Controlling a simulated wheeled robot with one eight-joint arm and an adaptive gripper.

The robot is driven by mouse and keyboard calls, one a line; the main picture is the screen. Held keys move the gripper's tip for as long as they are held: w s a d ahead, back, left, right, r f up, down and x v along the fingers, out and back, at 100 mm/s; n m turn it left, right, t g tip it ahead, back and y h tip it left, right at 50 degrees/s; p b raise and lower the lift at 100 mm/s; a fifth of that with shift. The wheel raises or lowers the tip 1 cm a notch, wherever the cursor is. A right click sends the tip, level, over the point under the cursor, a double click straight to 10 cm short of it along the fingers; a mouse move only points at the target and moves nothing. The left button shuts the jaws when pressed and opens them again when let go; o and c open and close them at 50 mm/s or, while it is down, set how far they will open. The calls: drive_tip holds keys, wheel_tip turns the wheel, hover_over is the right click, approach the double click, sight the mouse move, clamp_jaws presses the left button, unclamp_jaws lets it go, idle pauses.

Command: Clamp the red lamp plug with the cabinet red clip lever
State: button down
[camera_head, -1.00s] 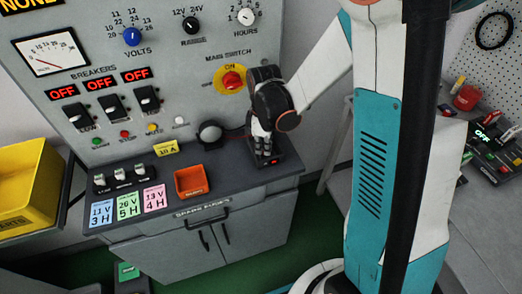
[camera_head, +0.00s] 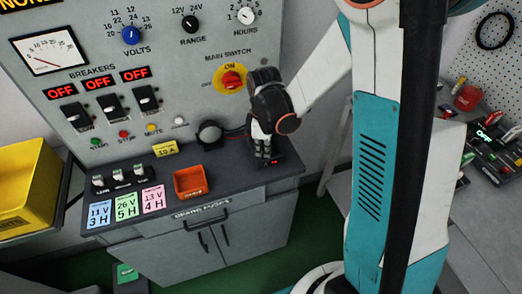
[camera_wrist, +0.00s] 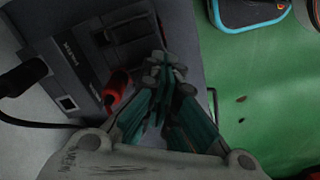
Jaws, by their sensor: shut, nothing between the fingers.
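My gripper (camera_head: 262,158) is at the right end of the cabinet's dark top, low over a dark block (camera_head: 284,164) with a small red mark. In the wrist view my gripper (camera_wrist: 165,62) has its teal-backed fingers together and empty. A red cylindrical piece (camera_wrist: 117,86) stands beside the fingers, to their left, next to a dark labelled fixture (camera_wrist: 85,62). I cannot tell whether it is the clip lever or the lamp plug, or whether the fingers touch it. A black cabled piece (camera_wrist: 22,76) lies at the left.
The cabinet top holds an orange tray (camera_head: 190,183), a row of small switches (camera_head: 122,180) and coloured cards. The panel with the main switch (camera_head: 231,80) rises behind. A yellow bin (camera_head: 25,185) stands left. A side bench (camera_head: 480,215) stands right. Green floor lies beyond the cabinet edge.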

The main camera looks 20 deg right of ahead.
drive_tip(key=shift+r+p, duration=1.6)
drive_tip(key=shift+r, duration=0.9)
drive_tip(key=shift+s+r, duration=0.15)
drive_tip(key=shift+r, duration=0.35)
drive_tip(key=s+r+m+t+b, duration=0.5)
drive_tip(key=s+r+m+t, duration=0.2)
drive_tip(key=s+r+m, duration=0.5)
drive_tip(key=s+r, duration=0.1)
drive_tip(key=s, duration=0.1)
drive_tip(key=shift+s, duration=0.35)
